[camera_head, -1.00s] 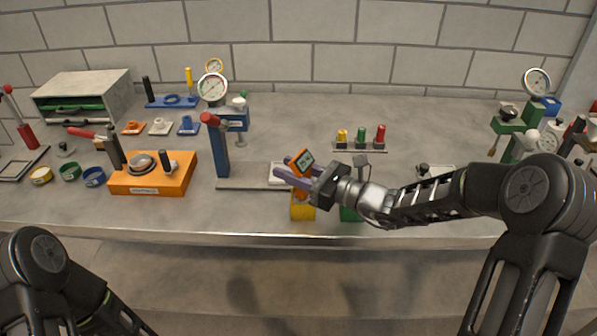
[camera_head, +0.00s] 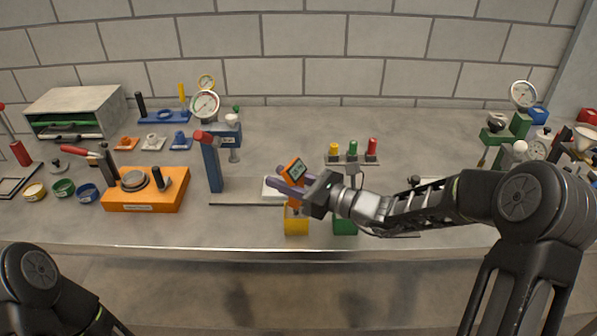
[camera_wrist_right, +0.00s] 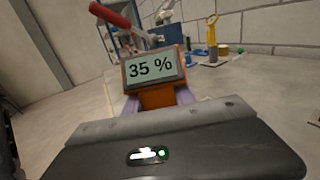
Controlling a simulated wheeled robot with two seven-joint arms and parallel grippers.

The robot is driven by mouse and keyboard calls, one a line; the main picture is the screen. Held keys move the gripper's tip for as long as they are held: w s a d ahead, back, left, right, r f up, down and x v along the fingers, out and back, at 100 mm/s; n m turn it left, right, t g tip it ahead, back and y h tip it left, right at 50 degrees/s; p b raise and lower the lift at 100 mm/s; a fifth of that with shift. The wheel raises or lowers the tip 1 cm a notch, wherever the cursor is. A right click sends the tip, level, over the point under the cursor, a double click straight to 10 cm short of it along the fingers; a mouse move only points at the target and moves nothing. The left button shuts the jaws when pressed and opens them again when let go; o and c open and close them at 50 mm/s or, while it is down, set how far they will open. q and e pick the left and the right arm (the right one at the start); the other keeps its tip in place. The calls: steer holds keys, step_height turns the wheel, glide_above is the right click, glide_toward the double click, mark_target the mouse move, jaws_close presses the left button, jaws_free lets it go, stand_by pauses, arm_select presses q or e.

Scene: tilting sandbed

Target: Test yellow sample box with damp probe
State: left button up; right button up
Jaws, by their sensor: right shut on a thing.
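My right gripper (camera_head: 292,183) is shut on the orange damp probe (camera_head: 296,170), its purple fingers on both sides of the body. The probe's screen (camera_wrist_right: 151,67) reads 35 % in the right wrist view. The yellow sample box (camera_head: 296,226) stands near the bench's front edge, directly below the probe in the head view. The probe's lower end reaches down to the box's top; whether it touches the contents I cannot tell. A green box (camera_head: 345,228) stands just right of the yellow one, partly behind my right arm. My left gripper is out of view.
A blue press with a red handle (camera_head: 203,135) stands left of the probe. An orange block (camera_head: 145,200) is further left. A rack with yellow, green and red pegs (camera_head: 352,160) is behind my right wrist. The bench's back middle is clear.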

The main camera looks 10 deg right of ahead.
step_height(320, 180, up, 5)
steer(key=p, duration=0.2)
steer(key=shift+r+p, duration=0.1)
steer(key=shift+p, duration=0.3)
